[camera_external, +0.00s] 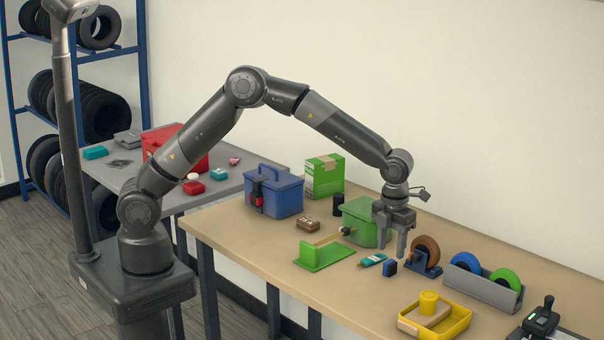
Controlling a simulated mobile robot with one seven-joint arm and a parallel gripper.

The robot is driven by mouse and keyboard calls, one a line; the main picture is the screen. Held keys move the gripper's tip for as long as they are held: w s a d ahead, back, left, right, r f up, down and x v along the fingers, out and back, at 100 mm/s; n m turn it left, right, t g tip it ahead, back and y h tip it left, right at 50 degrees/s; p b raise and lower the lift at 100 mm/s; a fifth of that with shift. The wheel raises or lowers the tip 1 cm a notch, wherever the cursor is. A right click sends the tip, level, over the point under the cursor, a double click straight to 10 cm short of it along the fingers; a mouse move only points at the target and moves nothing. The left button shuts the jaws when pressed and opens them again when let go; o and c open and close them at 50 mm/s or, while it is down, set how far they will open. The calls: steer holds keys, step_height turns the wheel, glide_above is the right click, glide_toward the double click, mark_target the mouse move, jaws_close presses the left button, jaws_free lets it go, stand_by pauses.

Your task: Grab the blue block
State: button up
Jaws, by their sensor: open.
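The blue block (390,267) is a small dark blue piece on the wooden table, in front of the brown tape roll and its holder. My gripper (393,249) points down with its two fingers apart and nothing visible between them. It is above the table, just above and behind the blue block in the picture. I cannot tell the exact height of the fingertips over the table.
Close by are a teal item (372,260), a brown tape roll (426,251) and a green box (358,222). A green stand (325,257) is to the left. A yellow tray (455,324) and a grey tape holder (482,287) are to the right.

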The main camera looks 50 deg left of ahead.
mark_target(390, 262)
steer(key=shift+w+f, duration=0.2)
steer(key=shift+f, duration=2.8)
steer(key=shift+c, duration=0.5)
jaws_close()
steer(key=shift+r, duration=0.15)
